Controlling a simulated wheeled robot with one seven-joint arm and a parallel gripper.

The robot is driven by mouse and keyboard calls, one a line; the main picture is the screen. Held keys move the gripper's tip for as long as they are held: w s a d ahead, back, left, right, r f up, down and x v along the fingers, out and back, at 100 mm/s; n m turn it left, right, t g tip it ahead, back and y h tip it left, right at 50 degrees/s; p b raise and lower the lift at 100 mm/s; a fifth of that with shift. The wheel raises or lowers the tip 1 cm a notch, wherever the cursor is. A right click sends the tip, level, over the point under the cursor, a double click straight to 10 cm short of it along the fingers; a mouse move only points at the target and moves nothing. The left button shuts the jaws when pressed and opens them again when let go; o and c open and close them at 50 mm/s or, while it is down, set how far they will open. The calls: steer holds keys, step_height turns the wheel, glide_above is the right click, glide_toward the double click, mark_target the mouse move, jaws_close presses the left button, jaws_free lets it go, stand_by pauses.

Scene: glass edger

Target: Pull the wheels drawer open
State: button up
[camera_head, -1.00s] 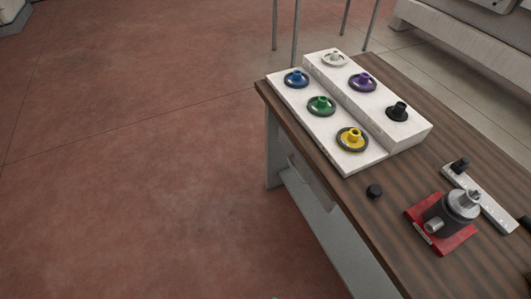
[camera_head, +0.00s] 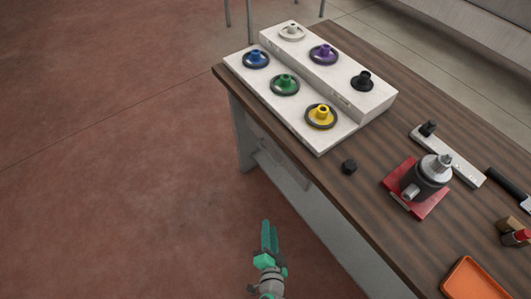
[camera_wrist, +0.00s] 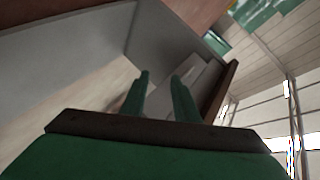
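The drawer (camera_head: 284,168) is a light grey front under the left edge of the wooden table. It appears closed, with a handle-like bar on it; I cannot read any label. My gripper (camera_head: 267,232) is at the bottom middle of the head view, in front of and apart from the drawer side of the table. In the wrist view, its two green fingers (camera_wrist: 161,80) stand apart with nothing between them. Pale panels under the table show beyond the fingertips; I cannot tell which part is the drawer front.
A grey table leg (camera_head: 243,143) stands left of the drawer. The red floor on the left is clear.

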steer(key=w+m+t+y, duration=0.15)
steer(key=w+m, duration=0.25)
steer(key=w, duration=0.7)
steer(key=m+y, duration=0.2)
glide_toward(266, 152)
steer(key=shift+t, duration=0.45)
steer(key=x, duration=0.3)
steer(key=f+x, duration=0.1)
steer(key=x, duration=0.6)
steer(key=shift+a+f, duration=0.15)
steer(key=shift+f, duration=0.05)
jaws_close()
